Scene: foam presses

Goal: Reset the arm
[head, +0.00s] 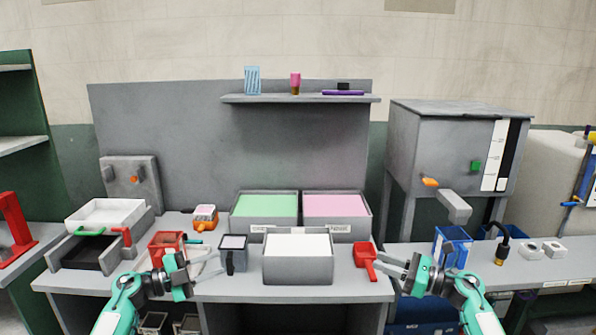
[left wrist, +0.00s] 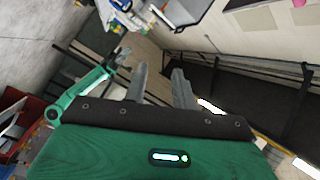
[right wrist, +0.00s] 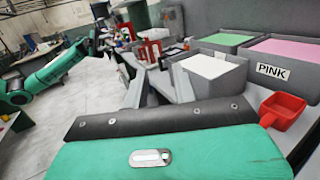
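My left gripper (head: 212,264) is over the front of the bench in the head view, fingers apart and empty. Its two fingers also show apart in the left wrist view (left wrist: 158,82), with nothing between them. My right gripper (head: 384,264) is at the bench's front right, fingers apart and empty, close to a red scoop (head: 366,258); I cannot tell whether they touch. The right wrist view shows its spread fingers (right wrist: 155,82) and the red scoop (right wrist: 283,110) to their right.
A white-filled bin (head: 297,268) stands between my grippers, with green (head: 265,204) and pink (head: 335,205) bins behind. A dark cup (head: 233,256) and red frame (head: 166,246) are near my left gripper. A blue container (head: 453,247) is behind my right gripper.

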